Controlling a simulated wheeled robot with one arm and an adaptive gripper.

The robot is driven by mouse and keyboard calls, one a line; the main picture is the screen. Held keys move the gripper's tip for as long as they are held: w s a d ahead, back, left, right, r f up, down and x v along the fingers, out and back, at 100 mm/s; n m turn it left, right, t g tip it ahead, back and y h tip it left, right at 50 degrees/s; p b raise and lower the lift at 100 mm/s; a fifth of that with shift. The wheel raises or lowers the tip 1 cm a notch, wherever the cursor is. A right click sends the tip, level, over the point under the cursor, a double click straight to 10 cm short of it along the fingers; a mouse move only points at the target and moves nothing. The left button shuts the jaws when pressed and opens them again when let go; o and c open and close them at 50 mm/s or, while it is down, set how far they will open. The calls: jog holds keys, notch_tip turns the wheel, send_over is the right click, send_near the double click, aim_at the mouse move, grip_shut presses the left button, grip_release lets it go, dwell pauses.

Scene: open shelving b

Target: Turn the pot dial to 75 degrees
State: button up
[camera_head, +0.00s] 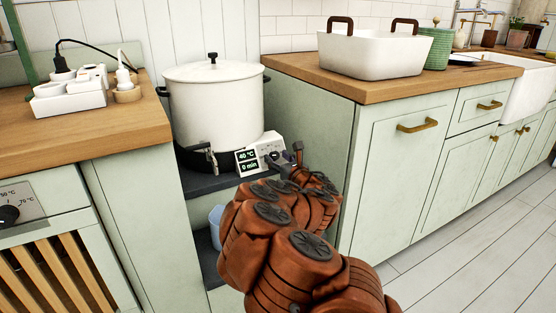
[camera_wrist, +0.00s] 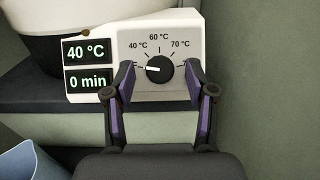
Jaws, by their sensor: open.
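The pot (camera_head: 216,105) is large and white with a lid and stands on a dark shelf between two counters. Its control box (camera_wrist: 155,30) is white, with displays reading 40 °C and 0 min. The pot dial (camera_wrist: 160,69) is a black round knob with a white pointer aimed left, slightly up, below the 40 °C mark. The scale shows 40, 60 and 70 °C. My gripper (camera_wrist: 161,80) is open, with one finger on each side of the dial. I cannot tell whether the fingers touch it. In the head view my gripper (camera_head: 283,158) is at the box, partly hiding the dial.
Wooden counters flank the shelf, with a cabinet side (camera_head: 312,150) close on the right. A white tub (camera_head: 373,52) stands on the right counter. A blue container (camera_wrist: 32,160) sits below the shelf. The floor (camera_head: 470,235) at right is clear.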

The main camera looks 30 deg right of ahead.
jog(key=shift+c, duration=0.3)
grip_shut()
